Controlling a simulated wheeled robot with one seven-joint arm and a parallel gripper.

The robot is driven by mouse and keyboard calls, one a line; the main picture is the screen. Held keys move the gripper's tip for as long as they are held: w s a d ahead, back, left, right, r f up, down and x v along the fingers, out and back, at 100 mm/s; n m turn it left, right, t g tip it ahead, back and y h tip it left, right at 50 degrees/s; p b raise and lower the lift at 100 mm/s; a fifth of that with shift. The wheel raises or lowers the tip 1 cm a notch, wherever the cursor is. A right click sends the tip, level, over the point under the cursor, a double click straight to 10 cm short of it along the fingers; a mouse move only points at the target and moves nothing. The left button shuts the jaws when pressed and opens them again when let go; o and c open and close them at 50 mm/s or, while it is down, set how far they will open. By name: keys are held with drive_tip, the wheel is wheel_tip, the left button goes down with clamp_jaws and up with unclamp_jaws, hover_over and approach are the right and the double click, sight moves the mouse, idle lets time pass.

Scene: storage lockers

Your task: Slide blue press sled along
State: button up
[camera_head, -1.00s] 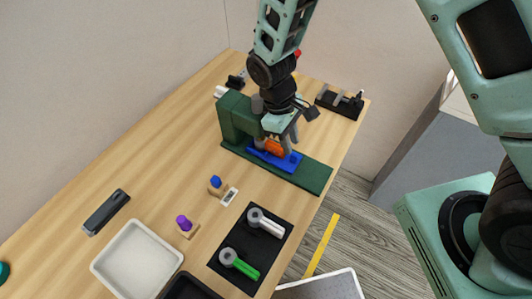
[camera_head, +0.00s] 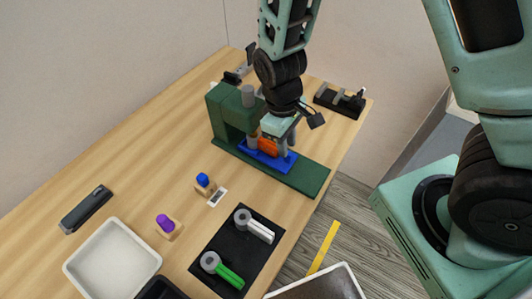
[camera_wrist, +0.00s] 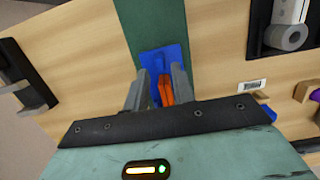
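The blue press sled (camera_head: 286,163) lies on the long green base (camera_head: 312,180) of a green press (camera_head: 222,112). It also shows in the wrist view (camera_wrist: 178,52). An orange part (camera_head: 268,146) stands on the sled, partly hidden by my fingers. My gripper (camera_head: 276,143) points down over the sled, low beside the press frame. In the wrist view, my gripper's two grey fingers (camera_wrist: 160,90) stand apart on either side of the orange part (camera_wrist: 166,91). A gap shows at the left finger; contact at the right finger cannot be told.
A black fixture (camera_head: 341,101) stands behind at the table's right edge. In front are blue-topped (camera_head: 204,184) and purple-topped (camera_head: 166,226) pegs, a black mat (camera_head: 236,248) with white and green handled parts, and a white tray (camera_head: 112,258). The base's right end is clear.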

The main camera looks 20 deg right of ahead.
sight(288, 162)
drive_tip(key=f+b, duration=0.2)
drive_tip(key=f, duration=0.1)
drive_tip(key=f+b, duration=0.2)
drive_tip(key=shift+s+d, duration=0.2)
drive_tip(key=shift+s, duration=0.1)
drive_tip(key=shift+s+f, duration=0.1)
drive_tip(key=shift+s, duration=0.05)
